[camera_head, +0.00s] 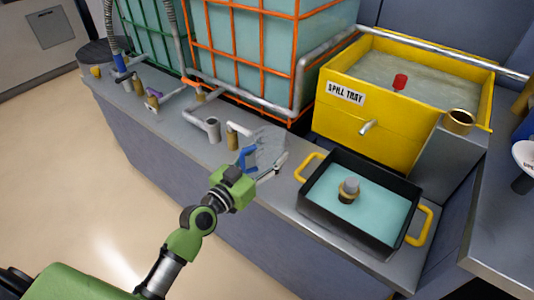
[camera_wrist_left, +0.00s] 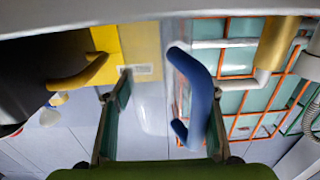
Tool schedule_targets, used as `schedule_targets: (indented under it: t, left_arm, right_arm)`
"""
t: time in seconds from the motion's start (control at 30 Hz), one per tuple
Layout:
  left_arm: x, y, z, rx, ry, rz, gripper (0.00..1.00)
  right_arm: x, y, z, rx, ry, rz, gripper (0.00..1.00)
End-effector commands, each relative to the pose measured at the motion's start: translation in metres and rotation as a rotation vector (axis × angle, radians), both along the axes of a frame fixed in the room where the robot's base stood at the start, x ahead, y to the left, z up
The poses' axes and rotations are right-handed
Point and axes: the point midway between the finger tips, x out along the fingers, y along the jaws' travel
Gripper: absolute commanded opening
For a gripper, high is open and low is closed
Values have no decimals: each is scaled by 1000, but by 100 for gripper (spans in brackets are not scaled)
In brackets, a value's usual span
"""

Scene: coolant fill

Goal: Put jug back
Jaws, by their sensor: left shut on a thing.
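A clear jug (camera_head: 268,142) with a blue handle (camera_head: 247,158) is at the counter's front edge, left of the black tray. My left gripper (camera_head: 259,168) is at the handle side of the jug and shut on it. In the left wrist view the blue handle (camera_wrist_left: 203,95) lies between the two fingers, near the right one, with the pale jug body (camera_wrist_left: 150,98) beyond. I cannot tell whether the jug's base touches the counter. My right gripper is not in view.
A black tray (camera_head: 317,211) with yellow handles holds pale blue liquid and a capped fitting (camera_head: 349,189). A yellow spill tray (camera_head: 374,146) stands behind it. Orange-caged (camera_head: 265,50) and green-caged tanks stand behind the counter (camera_head: 185,140). A grey pipe end (camera_head: 213,131) and brass fitting (camera_head: 232,138) stand left of the jug.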

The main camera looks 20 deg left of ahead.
Motion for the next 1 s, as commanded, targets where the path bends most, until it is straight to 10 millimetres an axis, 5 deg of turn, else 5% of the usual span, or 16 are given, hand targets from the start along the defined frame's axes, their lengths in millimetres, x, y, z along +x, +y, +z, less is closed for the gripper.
schedule_targets:
  t: [0.27,0.3,0.37,0.83,1.0]
  left_arm:
    - [0,0,-2,1,-1,0,15]
    - [0,0,-2,1,0,0,58]
    - [0,0,-2,0,0,0,69]
    - [0,0,2,-1,-1,0,69]
    - [-29,10,-2,4,4,-2,69]
  right_arm:
    - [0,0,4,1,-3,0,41]
    - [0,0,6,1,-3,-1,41]
    - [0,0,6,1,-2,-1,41]
    - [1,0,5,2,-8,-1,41]
    - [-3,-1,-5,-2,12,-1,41]
